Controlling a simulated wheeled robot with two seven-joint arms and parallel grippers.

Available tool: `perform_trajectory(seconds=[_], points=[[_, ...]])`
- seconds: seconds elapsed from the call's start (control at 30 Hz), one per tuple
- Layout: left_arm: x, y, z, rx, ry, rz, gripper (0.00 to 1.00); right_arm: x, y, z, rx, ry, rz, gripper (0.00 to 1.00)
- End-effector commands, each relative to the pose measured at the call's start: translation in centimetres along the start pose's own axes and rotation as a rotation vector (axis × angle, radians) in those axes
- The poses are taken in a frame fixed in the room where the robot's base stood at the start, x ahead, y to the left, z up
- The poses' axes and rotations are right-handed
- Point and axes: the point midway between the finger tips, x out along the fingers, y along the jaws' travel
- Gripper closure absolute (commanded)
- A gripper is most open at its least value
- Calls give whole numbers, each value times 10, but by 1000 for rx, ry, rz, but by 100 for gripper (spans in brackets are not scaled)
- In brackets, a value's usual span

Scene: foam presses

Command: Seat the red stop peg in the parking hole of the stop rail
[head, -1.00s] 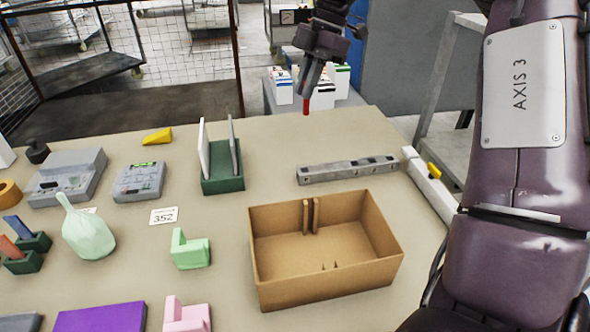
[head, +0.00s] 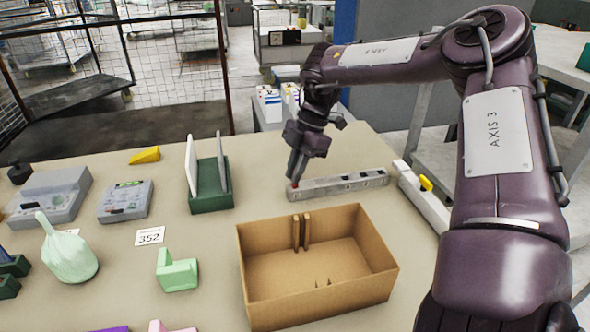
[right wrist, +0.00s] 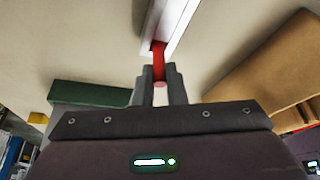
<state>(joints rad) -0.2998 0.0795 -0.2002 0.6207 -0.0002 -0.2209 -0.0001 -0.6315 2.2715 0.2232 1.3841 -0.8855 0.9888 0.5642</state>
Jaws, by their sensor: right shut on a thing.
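The grey stop rail (head: 340,184) lies on the table behind the cardboard box, with dark holes along its top. My right gripper (head: 293,182) is at the rail's left end, pointing down. It is shut on the red stop peg (head: 295,186), of which only a small bit shows in the head view. In the right wrist view the peg (right wrist: 159,66) stands between the fingertips (right wrist: 160,84), and its far end meets the end of the rail (right wrist: 170,25). I cannot tell how deep the peg sits in a hole. My left gripper is not in view.
An open cardboard box (head: 315,290) stands in front of the rail. A green rack (head: 212,200) with upright plates is to the left. A white bar with a yellow part (head: 424,200) lies right of the rail. Table is bare between rack and rail.

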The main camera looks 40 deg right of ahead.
Motion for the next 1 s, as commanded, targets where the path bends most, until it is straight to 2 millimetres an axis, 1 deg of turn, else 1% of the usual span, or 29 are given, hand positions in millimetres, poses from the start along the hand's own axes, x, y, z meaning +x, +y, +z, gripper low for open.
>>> perform_trajectory(seconds=[0.37, 0.4, 0.57, 0.83, 0.93, 1.0], points=[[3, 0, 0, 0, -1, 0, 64, 6, 0, 2, -1, 0, 1, 100], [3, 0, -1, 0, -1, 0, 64, 6, 0, 2, -1, 0, 1, 87], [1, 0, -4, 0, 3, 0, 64, 5, 0, 2, -1, 0, 1, 67], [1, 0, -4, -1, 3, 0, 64, 4, 0, 1, -1, 0, 1, 67], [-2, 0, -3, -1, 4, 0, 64, -2, 1, 0, -2, -1, 2, 67], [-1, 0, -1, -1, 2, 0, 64, -10, 1, 0, -3, -3, 4, 67]])
